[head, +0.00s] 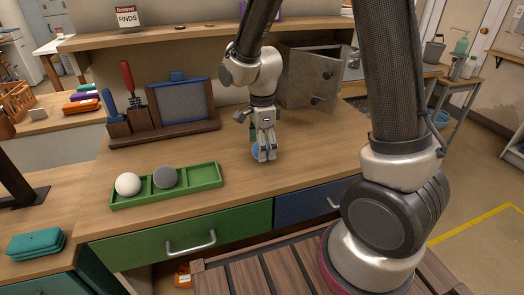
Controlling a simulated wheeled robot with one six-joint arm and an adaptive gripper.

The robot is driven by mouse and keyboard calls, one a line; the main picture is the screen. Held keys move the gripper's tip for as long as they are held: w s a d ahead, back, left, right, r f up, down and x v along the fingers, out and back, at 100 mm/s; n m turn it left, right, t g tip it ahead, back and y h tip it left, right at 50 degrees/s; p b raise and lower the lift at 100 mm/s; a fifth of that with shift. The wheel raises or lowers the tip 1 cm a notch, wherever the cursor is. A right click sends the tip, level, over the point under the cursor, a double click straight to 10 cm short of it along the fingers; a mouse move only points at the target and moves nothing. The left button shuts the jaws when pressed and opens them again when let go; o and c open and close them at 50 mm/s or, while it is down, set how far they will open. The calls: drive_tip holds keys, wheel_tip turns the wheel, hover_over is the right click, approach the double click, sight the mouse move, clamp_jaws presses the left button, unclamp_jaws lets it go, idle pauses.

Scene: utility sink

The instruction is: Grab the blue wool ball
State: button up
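A small blue ball (255,152) is on the wooden bench top, mostly hidden by my gripper. My gripper (265,157) points down at the bench, with its fingertips low at the ball. I see blue at the left of the fingers. From this view I cannot tell whether the fingers are closed on the ball or only around or in front of it. A green tray (206,185) with compartments lies to the left. It holds a white ball (128,184) and a grey ball (165,177), and its right compartment looks empty.
A wooden rack with a framed panel (182,101) and a red-handled tool (127,76) stands behind the tray. A grey metal cabinet (313,77) with its door open stands behind my gripper at right. The bench between tray and gripper is clear.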

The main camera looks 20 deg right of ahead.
drive_tip(key=shift+f, duration=0.4)
drive_tip(key=c, duration=1.1)
